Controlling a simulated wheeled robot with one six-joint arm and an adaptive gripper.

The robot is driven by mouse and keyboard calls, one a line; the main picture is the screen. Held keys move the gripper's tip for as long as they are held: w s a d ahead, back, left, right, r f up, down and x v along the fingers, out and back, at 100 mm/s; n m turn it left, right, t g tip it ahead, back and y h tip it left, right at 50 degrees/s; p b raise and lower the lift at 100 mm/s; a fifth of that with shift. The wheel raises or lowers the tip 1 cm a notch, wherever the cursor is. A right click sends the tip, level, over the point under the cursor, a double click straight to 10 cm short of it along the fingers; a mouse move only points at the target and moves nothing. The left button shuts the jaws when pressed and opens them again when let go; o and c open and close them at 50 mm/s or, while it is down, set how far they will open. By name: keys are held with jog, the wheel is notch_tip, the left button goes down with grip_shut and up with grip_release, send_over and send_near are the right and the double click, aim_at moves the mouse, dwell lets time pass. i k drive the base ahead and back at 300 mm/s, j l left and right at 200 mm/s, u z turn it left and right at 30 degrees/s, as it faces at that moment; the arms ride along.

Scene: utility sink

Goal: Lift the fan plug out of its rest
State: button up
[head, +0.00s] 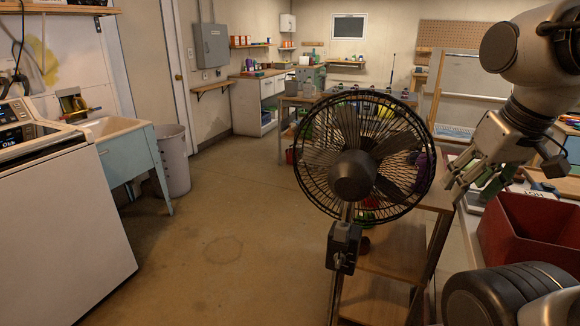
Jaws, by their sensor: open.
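A black pedestal fan (352,178) with a round wire cage stands in front of me on a thin metal pole. A dark grey box (343,247) is fixed to the pole below the cage. I cannot make out the fan plug or its rest for certain; small dark parts on the box are too small to tell. My gripper (468,188) is open at the right, pointing down and to the left. It is to the right of the fan cage and apart from it, above the wooden shelf unit's right side. I see nothing held in it.
A wooden shelf unit (385,262) stands behind the fan. A red bin (530,232) is at the right, below my arm. A white washing machine (62,215), a utility sink (112,128) and a grey bin (172,160) stand at the left. The floor (225,250) between is clear.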

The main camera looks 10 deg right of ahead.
aim_at(342, 233)
jog(key=j+z, duration=0.1)
jog(key=z, duration=0.3)
jog(key=j+z, duration=0.15)
jog(key=z, duration=0.2)
jog(key=j+z, duration=0.4)
jog(key=j, duration=0.3)
jog(key=k+j+z, duration=0.15)
jog(key=j+z, duration=0.2)
jog(key=j, duration=0.3)
jog(key=k+j, duration=0.1)
jog(key=j, duration=0.3)
jog(key=k+j, duration=0.1)
jog(key=j, duration=0.3)
jog(key=k+j+z, duration=0.1)
jog(key=j, duration=0.35)
jog(key=k+j, duration=0.1)
jog(key=j, duration=0.3)
jog(key=k+j, duration=0.1)
jog(key=j, duration=0.3)
